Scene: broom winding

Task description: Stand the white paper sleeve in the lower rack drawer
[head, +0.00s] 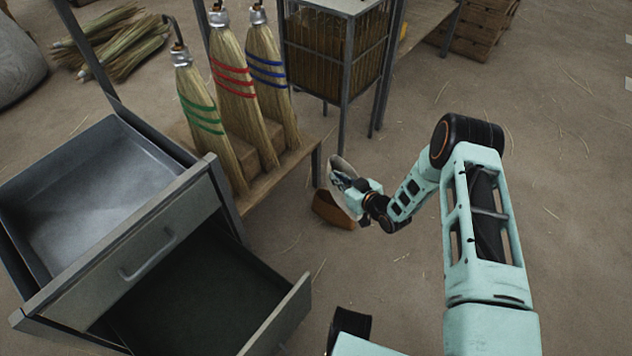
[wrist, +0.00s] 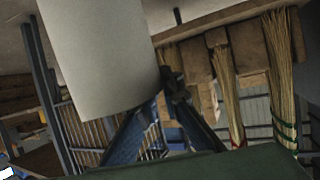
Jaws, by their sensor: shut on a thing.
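My gripper (head: 346,182) is shut on the white paper sleeve (wrist: 98,55) and holds it in the air. In the head view the sleeve (head: 339,166) shows as a pale curved shape, partly hidden by my gripper. In the wrist view my dark fingers (wrist: 172,88) meet at the sleeve's right edge, and its top is cut off by the frame. The lower rack drawer (head: 293,312) is pulled out at the lower left, with a dark inside that looks empty. My gripper is beyond it, to the upper right, clear of it.
The upper drawer (head: 172,222) is also open, above and left of the lower one. Several brooms with green, red and blue bands stand on a wooden shelf (head: 300,158). A wire cage of straw (head: 325,60) is behind. A brown block (head: 330,209) shows below my gripper. The floor to the right is clear.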

